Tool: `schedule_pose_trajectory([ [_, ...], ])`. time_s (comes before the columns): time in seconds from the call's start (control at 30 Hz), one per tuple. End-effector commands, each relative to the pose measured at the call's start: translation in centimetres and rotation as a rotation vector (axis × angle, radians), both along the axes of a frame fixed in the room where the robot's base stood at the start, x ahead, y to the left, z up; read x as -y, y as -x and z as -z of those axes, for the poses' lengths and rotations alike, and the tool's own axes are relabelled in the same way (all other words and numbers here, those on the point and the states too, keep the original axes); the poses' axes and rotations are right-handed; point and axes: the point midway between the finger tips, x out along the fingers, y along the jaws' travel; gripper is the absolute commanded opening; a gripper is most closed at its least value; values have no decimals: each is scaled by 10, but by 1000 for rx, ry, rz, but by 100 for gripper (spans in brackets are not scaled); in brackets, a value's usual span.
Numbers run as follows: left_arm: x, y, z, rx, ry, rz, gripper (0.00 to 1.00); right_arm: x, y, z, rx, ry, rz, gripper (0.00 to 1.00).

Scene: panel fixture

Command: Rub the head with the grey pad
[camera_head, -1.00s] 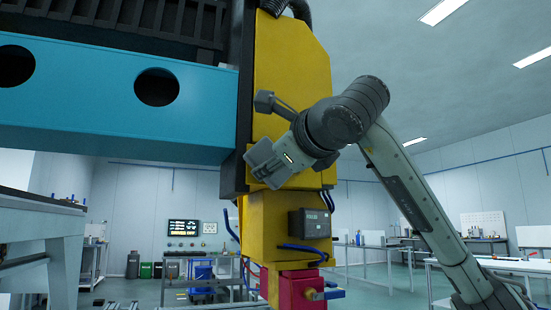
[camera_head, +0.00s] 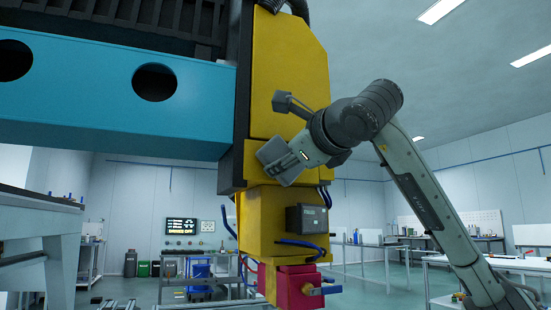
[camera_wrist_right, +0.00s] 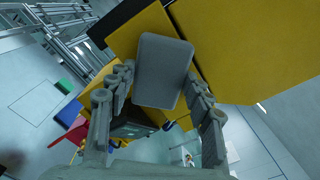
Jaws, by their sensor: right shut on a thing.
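The head is a tall yellow machine block (camera_head: 289,75), hanging upright in the middle of the head view. It also fills the upper right of the right wrist view (camera_wrist_right: 245,45). The grey pad (camera_head: 273,151) is a flat, rounded rectangle over the middle of the yellow head. It lies between the fingers in the right wrist view (camera_wrist_right: 162,70). My right gripper (camera_head: 284,162) is shut on the grey pad. The pad overlaps the yellow surface in both views, but I cannot tell whether it touches. My left gripper is out of view.
A blue beam (camera_head: 100,100) with round holes runs left from the head. A dark box (camera_head: 307,219) and blue hoses are on the lower head, above a red block (camera_head: 288,287). Open room lies right of the head, with white tables (camera_head: 500,264) further back.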

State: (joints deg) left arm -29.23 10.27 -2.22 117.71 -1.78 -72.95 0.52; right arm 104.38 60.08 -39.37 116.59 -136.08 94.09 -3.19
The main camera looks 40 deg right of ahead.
Motion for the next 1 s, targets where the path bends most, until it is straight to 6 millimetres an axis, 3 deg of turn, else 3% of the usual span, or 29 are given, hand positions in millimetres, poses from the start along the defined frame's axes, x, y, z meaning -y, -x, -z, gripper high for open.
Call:
schedule_pose_trajectory([
  [1.0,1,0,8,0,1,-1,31,61,10,1,-2,-1,4,28],
])
